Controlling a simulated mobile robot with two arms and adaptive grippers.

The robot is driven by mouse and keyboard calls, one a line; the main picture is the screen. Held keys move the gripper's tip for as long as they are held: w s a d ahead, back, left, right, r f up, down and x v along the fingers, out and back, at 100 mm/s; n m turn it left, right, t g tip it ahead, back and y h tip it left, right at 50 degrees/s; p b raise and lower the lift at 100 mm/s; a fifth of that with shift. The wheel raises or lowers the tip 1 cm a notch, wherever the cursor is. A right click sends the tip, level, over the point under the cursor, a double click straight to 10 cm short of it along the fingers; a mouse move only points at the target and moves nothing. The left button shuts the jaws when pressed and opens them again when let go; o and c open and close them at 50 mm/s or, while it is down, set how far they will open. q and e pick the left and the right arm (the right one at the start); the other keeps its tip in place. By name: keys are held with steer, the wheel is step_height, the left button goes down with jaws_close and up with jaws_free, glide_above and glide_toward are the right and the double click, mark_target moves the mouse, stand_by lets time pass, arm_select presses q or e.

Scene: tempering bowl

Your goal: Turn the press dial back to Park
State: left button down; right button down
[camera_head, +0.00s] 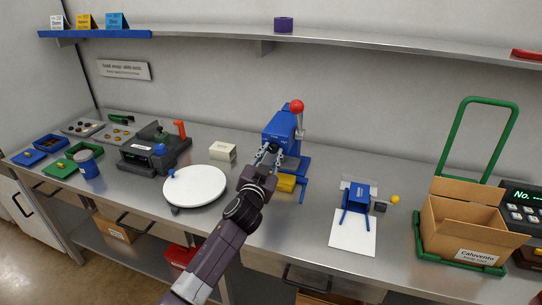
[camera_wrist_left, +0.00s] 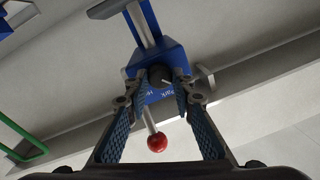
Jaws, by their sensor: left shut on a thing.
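The blue press (camera_head: 282,128) with a red ball lever (camera_head: 297,106) stands at the back middle of the bench in the head view. My left gripper (camera_head: 267,154) reaches up to the press front, and its fingers hide the dial there. In the left wrist view the black dial (camera_wrist_left: 160,75) sits on the blue press (camera_wrist_left: 150,57), between the fingertips of my left gripper (camera_wrist_left: 161,84), which is shut on it. White lettering, upside down, shows beside the dial, including what looks like "Park". The exact dial pointing is too small to tell. My right gripper is not in view.
A round white turntable (camera_head: 195,186) is left of my arm. A yellow block (camera_head: 286,183) lies by the press base. A blue stand (camera_head: 356,194) on a white sheet and a cardboard box (camera_head: 466,216) are to the right. A shelf (camera_head: 350,42) runs above.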

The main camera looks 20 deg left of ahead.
arm_select(q)
steer(key=m+b, duration=0.1)
steer(key=m, duration=0.3)
steer(key=shift+f+m, duration=0.1)
steer(key=shift+m, duration=0.3)
steer(key=shift+m+t+h, duration=0.3)
steer(key=shift+m, duration=1.7)
steer(key=c, duration=1.6)
jaws_free()
steer(key=s, duration=0.8)
steer(key=s+f, duration=0.1)
steer(key=s, duration=0.3)
